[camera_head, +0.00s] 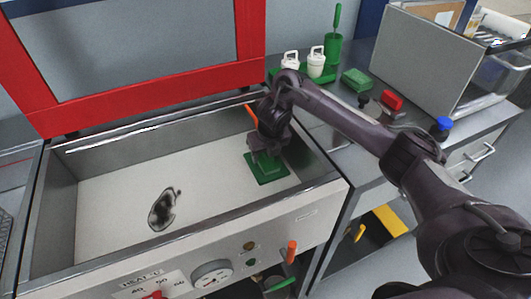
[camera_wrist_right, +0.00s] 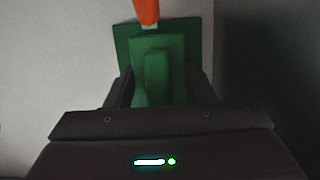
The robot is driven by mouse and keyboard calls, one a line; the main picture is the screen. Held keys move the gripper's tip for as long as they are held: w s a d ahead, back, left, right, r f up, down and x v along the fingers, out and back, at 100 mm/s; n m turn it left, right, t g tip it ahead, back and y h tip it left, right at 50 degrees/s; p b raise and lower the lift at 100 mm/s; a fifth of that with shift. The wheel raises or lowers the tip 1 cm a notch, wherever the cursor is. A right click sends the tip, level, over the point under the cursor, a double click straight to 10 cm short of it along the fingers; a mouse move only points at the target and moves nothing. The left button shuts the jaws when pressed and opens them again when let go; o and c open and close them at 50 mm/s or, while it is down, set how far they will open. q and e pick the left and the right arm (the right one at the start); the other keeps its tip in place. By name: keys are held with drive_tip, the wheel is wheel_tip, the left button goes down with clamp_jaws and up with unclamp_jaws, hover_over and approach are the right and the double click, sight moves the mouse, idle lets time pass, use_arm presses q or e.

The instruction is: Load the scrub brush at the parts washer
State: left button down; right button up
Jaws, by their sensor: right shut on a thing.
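My right gripper (camera_head: 266,157) reaches down into the right end of the parts washer's basin (camera_head: 110,190). It is shut on a green block with a raised grip (camera_wrist_right: 157,75), which looks like the scrub brush; in the head view the gripper mostly hides it. A flat green square plate (camera_head: 268,177) lies on the basin floor under the gripper. It also shows behind the block in the wrist view (camera_wrist_right: 124,42). I cannot tell whether block and plate touch. My left gripper is not in view.
An orange nozzle (camera_head: 252,115) stands close behind the gripper. The red-framed lid (camera_head: 150,95) is raised. A dark stain (camera_head: 160,210) marks the otherwise clear basin floor. White bottles (camera_head: 316,62), a green block (camera_head: 357,79) and a red block (camera_head: 392,100) stand on the right bench.

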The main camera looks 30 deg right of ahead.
idle(0.3)
drive_tip(key=shift+r+p, duration=3.15)
drive_tip(key=shift+r, duration=0.3)
